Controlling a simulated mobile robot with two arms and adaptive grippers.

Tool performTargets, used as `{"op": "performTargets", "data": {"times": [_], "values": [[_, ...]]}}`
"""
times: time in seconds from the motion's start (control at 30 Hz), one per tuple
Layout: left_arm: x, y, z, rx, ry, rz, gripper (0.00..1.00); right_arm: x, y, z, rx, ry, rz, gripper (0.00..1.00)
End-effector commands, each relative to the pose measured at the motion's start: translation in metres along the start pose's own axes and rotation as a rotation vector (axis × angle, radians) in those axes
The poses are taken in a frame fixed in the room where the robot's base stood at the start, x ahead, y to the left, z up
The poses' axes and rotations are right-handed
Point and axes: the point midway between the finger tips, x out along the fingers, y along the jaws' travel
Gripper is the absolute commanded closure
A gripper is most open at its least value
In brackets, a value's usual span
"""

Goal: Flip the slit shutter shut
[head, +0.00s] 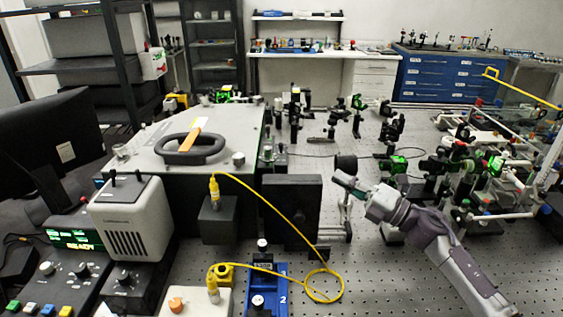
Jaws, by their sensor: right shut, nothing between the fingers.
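My right gripper (343,180) reaches in from the lower right, its fingers shut and empty. Its tips are close to the right edge of an upright black panel (292,209) in front of the grey spectrometer housing (235,138); I cannot tell whether they touch anything. A dark round part (346,163) shows just above the fingertips. I cannot pick out the slit shutter for certain; it is too small or hidden by the gripper and panel. My left gripper is not in view.
A yellow cable (268,202) loops across the perforated bench in front. A blue base (266,287) marked 2 stands at the front. Several optics mounts crowd the right side. A beige box (129,219) stands at left. Some bare bench lies before the right arm.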

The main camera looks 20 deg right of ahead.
Motion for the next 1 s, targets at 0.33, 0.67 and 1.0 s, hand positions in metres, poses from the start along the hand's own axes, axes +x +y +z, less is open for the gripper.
{"op": "performTargets", "data": {"times": [0.33, 0.67, 1.0], "values": [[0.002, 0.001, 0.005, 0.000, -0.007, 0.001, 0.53, -0.001, 0.000, -0.001, -0.025, 0.029, 0.000, 1.00], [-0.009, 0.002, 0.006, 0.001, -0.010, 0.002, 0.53, 0.025, 0.004, 0.000, -0.023, 0.027, 0.004, 1.00], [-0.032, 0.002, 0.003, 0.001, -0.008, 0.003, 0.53, 0.097, 0.004, -0.002, -0.022, 0.026, 0.004, 1.00]]}}
